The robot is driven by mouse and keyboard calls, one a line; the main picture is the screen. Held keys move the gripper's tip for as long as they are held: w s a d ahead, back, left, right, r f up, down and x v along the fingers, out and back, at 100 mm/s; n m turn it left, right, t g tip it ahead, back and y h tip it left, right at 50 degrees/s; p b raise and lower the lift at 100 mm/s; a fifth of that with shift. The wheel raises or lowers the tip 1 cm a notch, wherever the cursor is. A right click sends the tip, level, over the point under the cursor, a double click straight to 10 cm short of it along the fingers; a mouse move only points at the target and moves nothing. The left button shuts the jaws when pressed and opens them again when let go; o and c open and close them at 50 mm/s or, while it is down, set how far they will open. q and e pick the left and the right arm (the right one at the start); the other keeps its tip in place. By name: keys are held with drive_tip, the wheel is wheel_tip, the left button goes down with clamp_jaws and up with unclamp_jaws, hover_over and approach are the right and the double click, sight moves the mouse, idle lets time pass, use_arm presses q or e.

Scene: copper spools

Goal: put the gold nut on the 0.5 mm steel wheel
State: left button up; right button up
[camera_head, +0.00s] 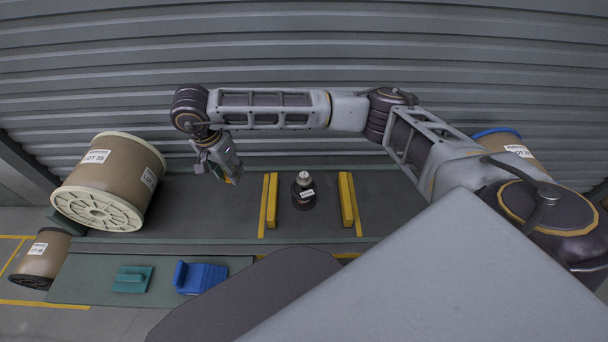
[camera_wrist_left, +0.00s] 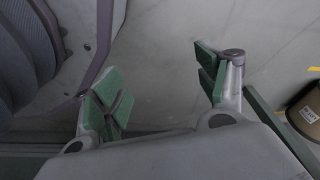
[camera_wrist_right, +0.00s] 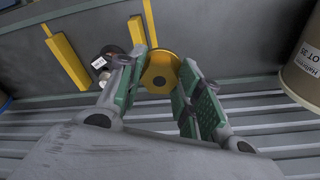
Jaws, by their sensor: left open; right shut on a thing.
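My right gripper (camera_head: 226,176) is shut on the gold nut (camera_wrist_right: 159,74), a round yellow piece with a dark centre hole, gripped between its green-padded fingers in the right wrist view. In the head view the nut is mostly hidden by the fingers. The likely steel wheel (camera_head: 304,197), a small dark round piece with a silvery top and white label, stands between two yellow bars, right of the gripper. It also shows in the right wrist view (camera_wrist_right: 107,58), partly behind a finger. Its label is too small to read. My left gripper (camera_wrist_left: 162,88) is open and empty over grey floor.
Yellow bars (camera_head: 271,201) and (camera_head: 346,200) flank the wheel on the dark bench (camera_head: 200,206). A large LOT spool (camera_head: 112,180) stands left and another (camera_head: 514,150) stands right behind my arm. A teal block (camera_head: 132,279) and blue block (camera_head: 200,277) lie in front. A ribbed wall closes the back.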

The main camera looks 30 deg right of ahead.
drive_tip(key=m, duration=0.2)
drive_tip(key=d+m, duration=0.1)
drive_tip(key=shift+w+m+g, duration=0.3)
drive_tip(key=shift+w+d+m, duration=0.2)
drive_tip(key=shift+d+m, duration=0.25)
drive_tip(key=shift+m, duration=0.65)
use_arm(q)
drive_tip(key=s+a+f+p, duration=0.1)
drive_tip(key=f, duration=0.1)
drive_tip(key=s+a+f, duration=0.1)
drive_tip(key=s, duration=0.1)
drive_tip(key=shift+a+f+p, duration=0.2)
drive_tip(key=shift+f+p, duration=0.15)
drive_tip(key=shift+f, duration=0.05)
use_arm(e)
drive_tip(key=d+f+n+y, duration=0.1)
drive_tip(key=d+f+n, duration=0.2)
drive_tip(key=d+n, duration=0.8)
drive_tip(key=d+f+n+y, duration=0.2)
drive_tip(key=d+n, duration=1)
drive_tip(key=n, duration=1)
drive_tip(key=shift+f, duration=0.4)
